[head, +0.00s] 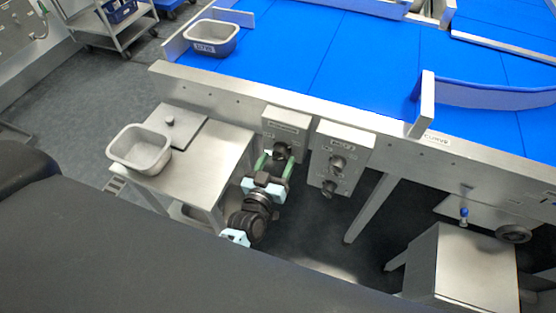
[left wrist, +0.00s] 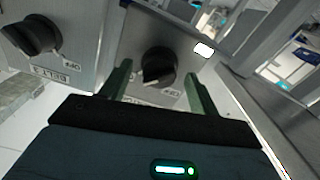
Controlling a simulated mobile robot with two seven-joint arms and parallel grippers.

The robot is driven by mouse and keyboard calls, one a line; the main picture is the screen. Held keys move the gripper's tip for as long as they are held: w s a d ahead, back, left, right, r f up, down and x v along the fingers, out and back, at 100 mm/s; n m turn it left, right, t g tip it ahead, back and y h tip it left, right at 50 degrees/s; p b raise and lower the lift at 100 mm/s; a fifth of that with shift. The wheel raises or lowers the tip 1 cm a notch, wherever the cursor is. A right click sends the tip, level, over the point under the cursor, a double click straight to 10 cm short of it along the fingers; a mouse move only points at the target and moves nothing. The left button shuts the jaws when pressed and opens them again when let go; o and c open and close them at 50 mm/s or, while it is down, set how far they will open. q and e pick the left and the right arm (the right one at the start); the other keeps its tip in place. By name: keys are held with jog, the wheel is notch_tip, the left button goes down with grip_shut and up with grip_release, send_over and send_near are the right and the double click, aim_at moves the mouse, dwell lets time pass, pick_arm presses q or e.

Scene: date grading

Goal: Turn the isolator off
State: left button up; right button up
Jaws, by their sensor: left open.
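A grey switch box (head: 287,121) with one black rotary knob (head: 281,149) hangs on the conveyor's side rail. My left gripper (head: 275,162) is open at this box, its green fingers on either side of the knob. In the left wrist view the knob (left wrist: 158,64) sits between the two fingertips (left wrist: 157,75), with gaps at both sides. A second box (head: 343,143) with two black knobs is just to the right; one of its knobs (left wrist: 33,37) shows at the left of the wrist view. The labels are too small to tell which is the isolator. My right gripper is not in view.
A steel table (head: 205,173) with a grey tub (head: 140,149) stands left of my gripper. The blue conveyor (head: 350,60), with another tub (head: 211,38), is above. A steel cabinet (head: 465,265) and a handwheel (head: 514,234) are at lower right. A conveyor leg (head: 371,207) stands right of the boxes.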

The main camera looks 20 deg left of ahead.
pick_arm(q)
jog(key=shift+w, duration=0.45)
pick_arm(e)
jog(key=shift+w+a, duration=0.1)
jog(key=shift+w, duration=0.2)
pick_arm(q)
jog(key=shift+c, duration=0.3)
jog(key=c, duration=0.9)
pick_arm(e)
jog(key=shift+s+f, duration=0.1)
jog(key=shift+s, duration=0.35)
pick_arm(q)
jog(key=shift+n, duration=0.3)
jog(key=n+b, duration=0.1)
jog(key=n, duration=0.7)
jog(key=n+b, duration=0.2)
jog(key=n, duration=0.7)
jog(key=shift+s+d+r, duration=0.1)
jog(key=shift+d, duration=0.05)
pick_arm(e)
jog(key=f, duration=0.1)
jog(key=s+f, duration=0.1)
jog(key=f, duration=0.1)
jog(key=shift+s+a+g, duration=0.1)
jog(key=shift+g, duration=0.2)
pick_arm(q)
jog(key=shift+n, duration=0.3)
